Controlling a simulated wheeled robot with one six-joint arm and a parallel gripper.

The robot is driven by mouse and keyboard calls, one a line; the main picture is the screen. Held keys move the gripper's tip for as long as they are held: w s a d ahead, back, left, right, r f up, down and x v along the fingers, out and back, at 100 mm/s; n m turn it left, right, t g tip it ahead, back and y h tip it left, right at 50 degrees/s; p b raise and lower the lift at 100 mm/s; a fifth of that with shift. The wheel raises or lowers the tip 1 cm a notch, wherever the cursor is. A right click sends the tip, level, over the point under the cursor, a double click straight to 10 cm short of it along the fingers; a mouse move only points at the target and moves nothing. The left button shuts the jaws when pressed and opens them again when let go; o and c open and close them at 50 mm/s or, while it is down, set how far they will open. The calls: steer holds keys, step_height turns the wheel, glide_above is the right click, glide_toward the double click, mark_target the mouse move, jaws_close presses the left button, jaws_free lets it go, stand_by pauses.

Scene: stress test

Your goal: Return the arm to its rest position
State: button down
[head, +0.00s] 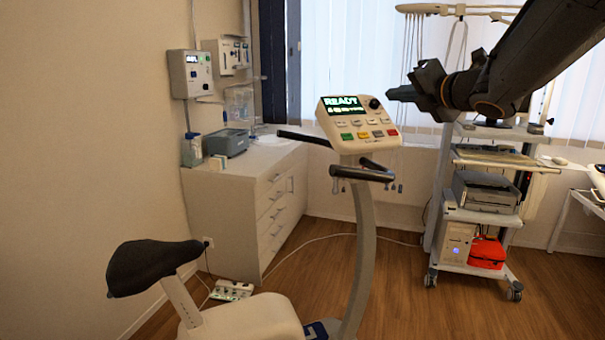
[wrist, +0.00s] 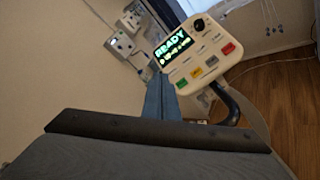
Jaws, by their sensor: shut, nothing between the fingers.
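My arm reaches in from the upper right in the head view, with my gripper (head: 397,93) pointing left, just right of the bike's console (head: 357,122). My gripper is shut and holds nothing. The console's screen reads READY, above several coloured buttons and a black knob. In the wrist view the console (wrist: 200,52) shows tilted, beyond the dark edge of my gripper's body (wrist: 155,128). From these views I cannot tell the exact gap between gripper and console.
The bike's black saddle (head: 152,265) and handlebar (head: 360,174) stand in front. A white cabinet (head: 245,185) is at the left wall. A wheeled equipment cart (head: 480,215) stands behind and below my arm. Open wooden floor (head: 400,290) lies between bike and cart.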

steer(key=s+d+f+m+g+h+b, duration=0.1)
steer(key=s+d+f+m+g+h, duration=0.2)
steer(key=f+m, duration=0.8)
steer(key=s+f+m+g+h+b, duration=0.1)
steer(key=s+f+m+g+h, duration=0.3)
steer(key=f+m, duration=0.75)
steer(key=s+a+f+m+g, duration=0.3)
steer(key=s+f+m, duration=0.1)
steer(key=s+f, duration=0.6)
steer(key=s+a+f+m+g+y+b, duration=0.1)
steer(key=s+a+f+m+g, duration=0.2)
steer(key=s+f, duration=0.7)
steer(key=shift+s+m+g+b, duration=0.3)
steer(key=shift+s+m+g, duration=0.25)
steer(key=shift+s, duration=0.65)
